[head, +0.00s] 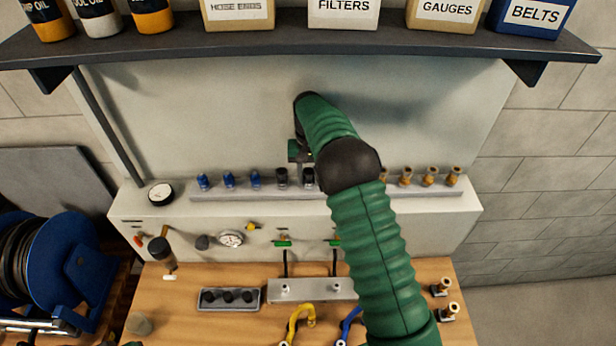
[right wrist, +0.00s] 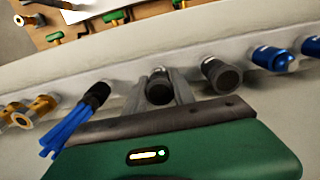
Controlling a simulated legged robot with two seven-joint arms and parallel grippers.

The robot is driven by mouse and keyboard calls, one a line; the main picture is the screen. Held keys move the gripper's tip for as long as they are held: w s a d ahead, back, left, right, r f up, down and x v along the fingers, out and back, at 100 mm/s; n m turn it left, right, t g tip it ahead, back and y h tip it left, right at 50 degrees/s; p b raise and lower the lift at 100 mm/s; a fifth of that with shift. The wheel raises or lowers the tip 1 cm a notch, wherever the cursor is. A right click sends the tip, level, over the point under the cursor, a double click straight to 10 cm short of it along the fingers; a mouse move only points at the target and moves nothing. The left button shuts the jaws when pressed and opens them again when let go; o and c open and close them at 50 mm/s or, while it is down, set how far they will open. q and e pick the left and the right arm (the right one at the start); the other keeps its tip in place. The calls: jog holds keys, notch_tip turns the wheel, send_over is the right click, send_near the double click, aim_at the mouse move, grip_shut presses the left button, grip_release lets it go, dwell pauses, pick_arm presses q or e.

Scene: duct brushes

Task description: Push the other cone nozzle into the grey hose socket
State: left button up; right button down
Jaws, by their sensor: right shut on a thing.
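My right gripper (head: 307,167) is at the rail on the back panel, with its arm partly covering that rail. In the right wrist view its two grey fingers (right wrist: 160,84) are shut on a dark round piece (right wrist: 158,91), which may be a cone nozzle; its shape is partly hidden. A second dark round piece (right wrist: 222,75) sits beside it, outside the fingers; it also shows on the rail in the head view (head: 281,177). I cannot tell which part is the grey hose socket. My left gripper is not in view.
Blue fittings (head: 229,180) and brass fittings (head: 429,177) stand along the rail (head: 225,193). A black collar with blue strands (right wrist: 62,133) is close beside the fingers. A shelf (head: 300,38) with bins overhangs the panel. Yellow (head: 298,318) and blue hoses lie on the bench.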

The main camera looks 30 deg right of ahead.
aim_at(309, 171)
jog(key=shift+r, duration=0.2)
jog(key=shift+w+d+r+p, duration=0.1)
jog(key=shift+w+r+p, duration=0.05)
jog(key=shift+r+p, duration=2.5)
jog(key=shift+r, duration=0.2)
